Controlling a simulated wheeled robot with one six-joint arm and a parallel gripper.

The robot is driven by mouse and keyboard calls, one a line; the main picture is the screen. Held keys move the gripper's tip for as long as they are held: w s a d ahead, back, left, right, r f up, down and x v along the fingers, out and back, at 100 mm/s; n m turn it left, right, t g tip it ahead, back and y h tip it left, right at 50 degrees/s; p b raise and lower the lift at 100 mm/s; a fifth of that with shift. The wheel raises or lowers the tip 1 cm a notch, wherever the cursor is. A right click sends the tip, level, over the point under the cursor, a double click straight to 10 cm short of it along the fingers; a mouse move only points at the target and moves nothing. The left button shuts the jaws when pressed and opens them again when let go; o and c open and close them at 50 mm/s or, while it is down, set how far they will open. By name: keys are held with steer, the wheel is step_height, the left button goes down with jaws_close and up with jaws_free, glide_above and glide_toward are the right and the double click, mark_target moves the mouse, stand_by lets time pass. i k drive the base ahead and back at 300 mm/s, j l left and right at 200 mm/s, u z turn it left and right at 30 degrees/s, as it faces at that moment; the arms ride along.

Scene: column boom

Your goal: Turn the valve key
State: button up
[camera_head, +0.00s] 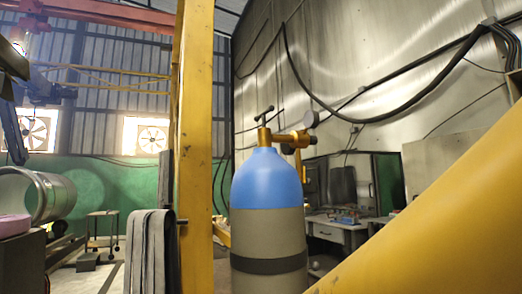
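A gas cylinder (268,225) with a blue shoulder, a grey-beige body and a dark band stands upright near the middle of the head camera view. A brass valve (265,137) sits on its top. A dark T-shaped valve key (264,115) stands on the valve, its crossbar slightly tilted. A brass and dark fitting (292,138) reaches out to the right of the valve, with a round grey disc (309,118) above it. The cylinder's base is cut off by the lower edge. I cannot make out my gripper in this view.
A yellow post (194,150) stands left of the cylinder. A broad yellow beam (450,220) slants across the lower right in front. A workbench (338,230) stands behind the cylinder. A metal drum (48,195) is at the left. Black cables (400,108) hang on the right wall.

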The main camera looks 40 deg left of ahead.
mark_target(271, 108)
steer(key=k+j, duration=0.15)
steer(key=j, duration=0.4)
steer(key=k+j+u, duration=0.1)
steer(key=j, duration=0.4)
steer(key=k+j, duration=0.1)
steer(key=j, duration=0.45)
steer(key=k+j+u, duration=0.15)
steer(key=j, duration=0.4)
